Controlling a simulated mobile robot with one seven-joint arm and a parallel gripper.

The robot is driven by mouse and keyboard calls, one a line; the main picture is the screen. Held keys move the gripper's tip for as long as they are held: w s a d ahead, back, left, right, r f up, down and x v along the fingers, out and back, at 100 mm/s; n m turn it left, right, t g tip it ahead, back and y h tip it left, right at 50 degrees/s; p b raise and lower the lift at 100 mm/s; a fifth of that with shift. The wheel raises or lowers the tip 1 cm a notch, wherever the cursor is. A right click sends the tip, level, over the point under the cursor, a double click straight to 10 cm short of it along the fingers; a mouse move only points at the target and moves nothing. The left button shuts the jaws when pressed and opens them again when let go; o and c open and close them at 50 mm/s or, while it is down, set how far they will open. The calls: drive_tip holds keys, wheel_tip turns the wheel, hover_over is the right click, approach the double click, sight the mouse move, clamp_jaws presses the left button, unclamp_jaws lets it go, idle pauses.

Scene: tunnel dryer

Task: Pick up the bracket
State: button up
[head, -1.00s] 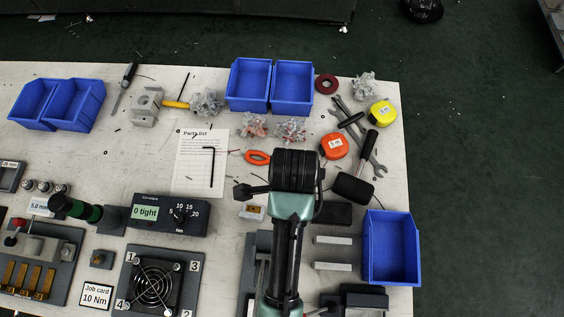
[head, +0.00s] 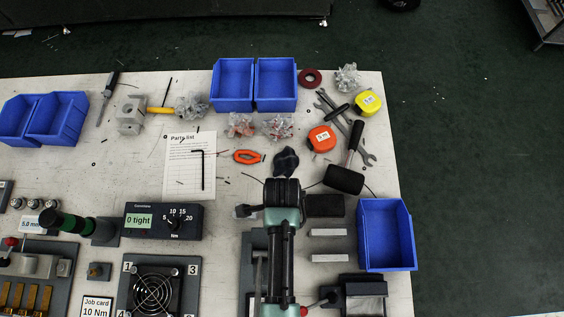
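A light grey metal block with a round hole (head: 130,115), which looks like the bracket, lies on the white bench at the upper left, beside a yellow-handled tool. My arm reaches up from the bottom edge, right of centre, well to the right of the block and nearer to me. Its black wrist end covers what lies beneath. I cannot make out my gripper's fingers or whether they hold anything.
Blue bins (head: 233,85) stand at the back, more at the far left, and one blue bin (head: 387,235) at the right edge. Wrenches, tape measures and a mallet (head: 345,178) lie at the right. The parts list (head: 189,165) lies flat mid-bench.

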drive_tip(key=shift+f, duration=0.15)
clamp_jaws()
idle(0.4)
